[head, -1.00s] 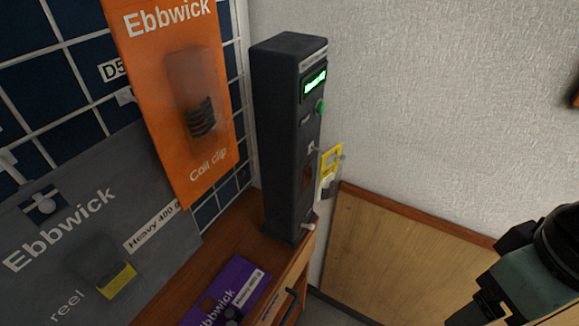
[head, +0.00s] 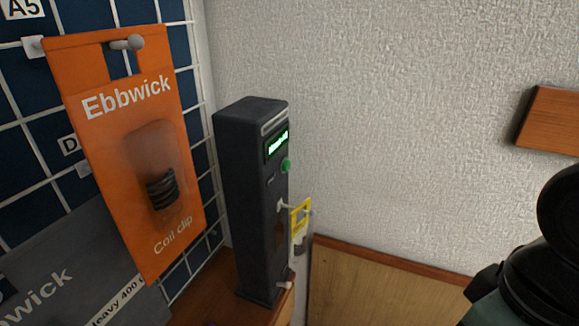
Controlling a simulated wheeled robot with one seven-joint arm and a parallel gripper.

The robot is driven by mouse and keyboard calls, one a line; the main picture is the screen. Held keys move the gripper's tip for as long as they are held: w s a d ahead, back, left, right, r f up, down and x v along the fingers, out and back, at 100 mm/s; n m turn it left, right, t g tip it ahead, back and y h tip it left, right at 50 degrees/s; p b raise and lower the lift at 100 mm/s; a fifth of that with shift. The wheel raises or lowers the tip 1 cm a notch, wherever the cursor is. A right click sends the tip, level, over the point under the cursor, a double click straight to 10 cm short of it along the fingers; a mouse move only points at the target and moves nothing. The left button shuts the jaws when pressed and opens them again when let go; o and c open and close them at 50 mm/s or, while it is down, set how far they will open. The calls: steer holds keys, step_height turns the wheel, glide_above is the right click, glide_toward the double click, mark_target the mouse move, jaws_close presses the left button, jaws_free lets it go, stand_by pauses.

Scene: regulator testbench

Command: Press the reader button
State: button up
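The reader (head: 247,205) is a tall dark grey box standing upright on a brown wooden surface, left of the middle in the head view. Its narrow front faces right and carries a lit green display (head: 277,145). The round green button (head: 286,166) sits just below the display. Nothing touches the button. Part of my arm shows at the right edge, well apart from the reader. My gripper's fingertips are not in view.
An orange Ebbwick coil clip card (head: 125,130) hangs from a peg on the blue tiled grid, left of the reader. A grey Ebbwick card (head: 70,270) is below it. A yellow tag (head: 301,217) hangs beside the reader's front. A wooden block (head: 550,120) is on the right wall.

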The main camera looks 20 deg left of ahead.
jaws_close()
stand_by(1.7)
